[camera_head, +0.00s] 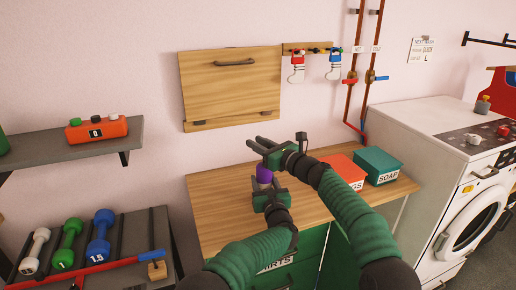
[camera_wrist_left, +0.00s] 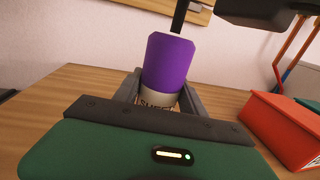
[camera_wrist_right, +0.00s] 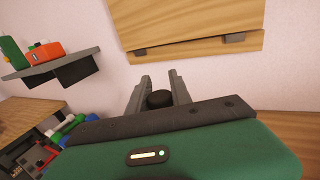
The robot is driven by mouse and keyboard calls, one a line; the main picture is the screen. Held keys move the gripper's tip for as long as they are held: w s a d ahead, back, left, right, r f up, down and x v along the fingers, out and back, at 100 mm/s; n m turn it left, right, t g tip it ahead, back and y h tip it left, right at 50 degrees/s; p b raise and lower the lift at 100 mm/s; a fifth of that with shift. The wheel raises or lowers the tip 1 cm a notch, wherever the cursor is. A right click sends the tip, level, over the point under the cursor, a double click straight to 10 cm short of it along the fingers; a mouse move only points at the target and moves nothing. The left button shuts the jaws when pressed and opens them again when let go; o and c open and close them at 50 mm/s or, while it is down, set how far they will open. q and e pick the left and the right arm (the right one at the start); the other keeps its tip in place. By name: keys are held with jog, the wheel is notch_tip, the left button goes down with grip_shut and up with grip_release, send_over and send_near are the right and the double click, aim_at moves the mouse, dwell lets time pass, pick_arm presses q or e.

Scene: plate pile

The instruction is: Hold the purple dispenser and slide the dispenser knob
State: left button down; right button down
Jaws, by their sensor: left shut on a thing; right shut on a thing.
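The purple dispenser (camera_head: 264,174) stands upright over the wooden counter. In the left wrist view the dispenser (camera_wrist_left: 170,62) has a purple upper part and a pale lower band with dark lettering. My left gripper (camera_head: 262,190) is shut on its lower part, one finger on each side. My right gripper (camera_head: 257,144) is above the dispenser, its fingers pointing left. In the right wrist view a dark round knob (camera_wrist_right: 159,99) sits between the right gripper's fingers (camera_wrist_right: 158,88), which are shut on it. In the head view the knob is hidden by the right gripper.
A red box (camera_head: 343,172) and a teal soap box (camera_head: 378,165) stand on the counter (camera_head: 222,205) to the right. A closed wooden wall panel (camera_head: 230,85) hangs behind. A shelf (camera_head: 95,142) and dumbbells are at left, a washing machine (camera_head: 430,150) at right.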

pick_arm(q)
jog(key=shift+a, duration=0.3)
pick_arm(e)
jog(key=c, duration=1.4)
grip_release()
jog(key=shift+w+d+r, duration=0.1)
jog(key=shift+d+r, duration=0.05)
jog(key=shift+d, duration=0.15)
jog(key=shift+o, duration=1.2)
pick_arm(q)
jog(key=shift+d, duration=0.15)
pick_arm(e)
jog(key=shift+a, duration=0.2)
jog(key=shift+s+d, duration=0.45)
pick_arm(q)
jog(key=shift+d, duration=0.1)
pick_arm(e)
jog(key=v, duration=1.1)
jog(key=shift+a, duration=0.1)
